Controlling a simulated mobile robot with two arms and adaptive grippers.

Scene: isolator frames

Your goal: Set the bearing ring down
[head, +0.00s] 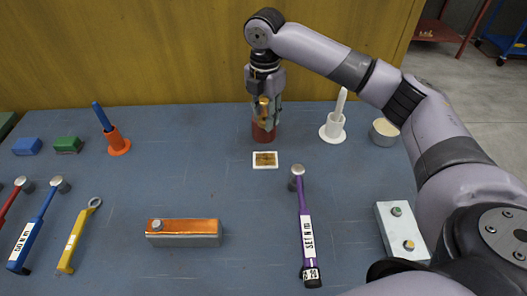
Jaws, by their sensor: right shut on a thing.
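My right gripper (265,113) points straight down at the back middle of the table and is shut on a small brass-coloured piece (264,104), which looks like the bearing ring. Its fingers partly hide the piece, so its full shape is unclear. A dark red cylinder (263,134) stands directly below and behind the fingertips. I cannot tell whether the brass piece touches it. A white-edged plate with a brown centre (265,160) lies on the table just in front. My left gripper is not in view.
The blue-grey table (160,185) holds a white holder with a rod (333,127), a round tin (384,132), an orange holder (118,143), a purple-handled tool (305,225), an orange-topped block (184,231) and a button box (402,230). Several tools lie at left. A wooden wall (150,50) stands behind.

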